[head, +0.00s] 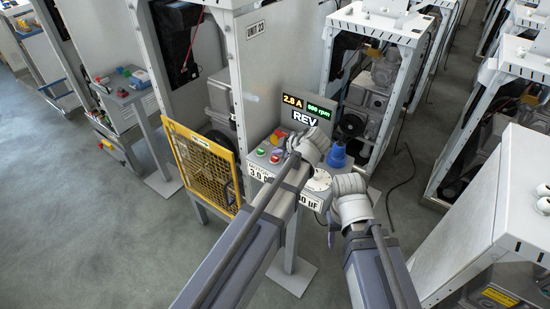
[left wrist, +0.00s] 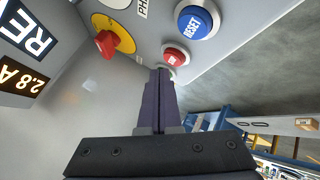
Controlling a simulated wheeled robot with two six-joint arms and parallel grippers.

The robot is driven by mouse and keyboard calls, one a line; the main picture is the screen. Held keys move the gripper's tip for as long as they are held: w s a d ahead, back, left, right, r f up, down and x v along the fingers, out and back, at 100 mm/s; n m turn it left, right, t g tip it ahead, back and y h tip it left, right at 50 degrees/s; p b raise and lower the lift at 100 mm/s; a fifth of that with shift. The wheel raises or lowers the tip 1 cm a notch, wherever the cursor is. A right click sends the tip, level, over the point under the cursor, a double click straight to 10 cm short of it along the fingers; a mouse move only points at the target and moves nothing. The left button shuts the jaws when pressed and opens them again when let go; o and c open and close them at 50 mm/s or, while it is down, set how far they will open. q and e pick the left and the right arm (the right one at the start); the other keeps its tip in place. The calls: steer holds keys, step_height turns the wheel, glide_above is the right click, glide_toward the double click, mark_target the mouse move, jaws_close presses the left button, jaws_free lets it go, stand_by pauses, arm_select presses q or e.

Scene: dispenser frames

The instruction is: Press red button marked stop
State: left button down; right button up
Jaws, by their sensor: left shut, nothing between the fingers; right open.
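The red button (left wrist: 175,56) with small white lettering sits on the grey panel in the left wrist view, just beyond the fingertips of my left gripper (left wrist: 162,73). The fingers are together with nothing between them. I cannot tell if they touch the button. A red button (head: 275,158) also shows on the panel in the head view. My left arm reaches over the panel there, and its fingertips are hard to make out. My right gripper (head: 332,228) is open, low in front of the panel's right side, with its fingers mostly hidden.
A blue RESET button (left wrist: 194,22) sits beside the red one. A red switch (left wrist: 106,43) on a yellow plate is nearby. A display (head: 305,117) reads REV. A yellow mesh guard (head: 205,172) stands left, and a blue knob (head: 338,156) right.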

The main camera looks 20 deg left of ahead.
mark_target(278, 159)
stand_by(0.6)
arm_select(q)
steer(key=shift+f+b, duration=0.45)
steer(key=shift+f+b, duration=0.45)
stand_by(0.6)
steer(key=shift+r, duration=0.1)
steer(key=shift+r+p, duration=0.8)
steer(key=shift+p, duration=0.15)
step_height(278, 159, up, 5)
steer(key=p, duration=0.5)
steer(key=shift+r, duration=0.1)
